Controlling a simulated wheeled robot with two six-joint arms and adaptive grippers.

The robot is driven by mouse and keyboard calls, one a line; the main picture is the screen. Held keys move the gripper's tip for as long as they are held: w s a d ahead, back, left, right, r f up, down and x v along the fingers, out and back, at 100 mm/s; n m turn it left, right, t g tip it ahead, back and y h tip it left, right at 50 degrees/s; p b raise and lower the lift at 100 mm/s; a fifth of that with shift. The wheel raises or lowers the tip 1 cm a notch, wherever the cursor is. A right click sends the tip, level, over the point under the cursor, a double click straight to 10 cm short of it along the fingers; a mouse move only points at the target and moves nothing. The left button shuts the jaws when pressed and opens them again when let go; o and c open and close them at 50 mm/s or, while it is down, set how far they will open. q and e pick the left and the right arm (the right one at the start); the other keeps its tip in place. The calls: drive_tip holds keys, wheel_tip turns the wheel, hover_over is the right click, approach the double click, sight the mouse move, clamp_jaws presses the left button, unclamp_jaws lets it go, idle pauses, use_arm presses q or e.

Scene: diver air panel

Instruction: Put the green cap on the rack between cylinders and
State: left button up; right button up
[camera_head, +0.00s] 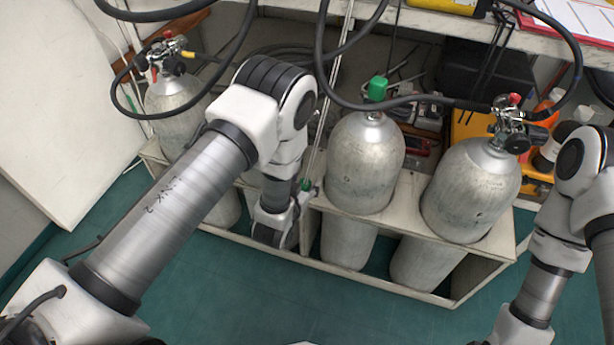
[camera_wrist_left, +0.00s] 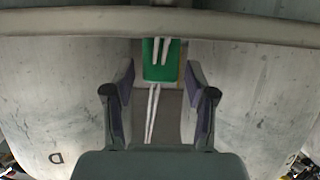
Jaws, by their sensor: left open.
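One green cap (camera_head: 377,88) sits on top of the middle cylinder (camera_head: 365,165). Another green piece (camera_head: 306,185) shows at the rack's (camera_head: 408,215) top edge, left of that cylinder. In the left wrist view a green piece (camera_wrist_left: 160,60) lies in the gap between two cylinders, close to a pale rack bar (camera_wrist_left: 230,27), with thin white cords in front of it. I cannot tell whether it rests on the rack. My left gripper (camera_head: 303,194) is beside this green piece. My right gripper is out of view.
A right cylinder (camera_head: 472,188) and a left cylinder (camera_head: 175,110) stand in the rack with valves and black hoses. A loose black hose (camera_head: 430,100) loops above the rack. A bench (camera_head: 460,25) runs behind. The green floor (camera_head: 350,315) in front is clear.

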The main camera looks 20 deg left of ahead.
use_arm(q)
drive_tip(key=p+v, duration=0.2)
drive_tip(key=v, duration=0.7)
drive_tip(key=s+a+f+g+y, duration=0.1)
drive_tip(key=s+a+f+g, duration=0.55)
drive_tip(key=s, duration=0.35)
drive_tip(key=s+f+g, duration=0.2)
drive_tip(key=s+g, duration=0.5)
drive_tip(key=s, duration=0.7)
drive_tip(key=shift+s+a+n+h, duration=0.3)
drive_tip(key=shift+s+a+n, duration=0.1)
drive_tip(key=shift+a, duration=0.05)
drive_tip(key=shift+f, duration=0.15)
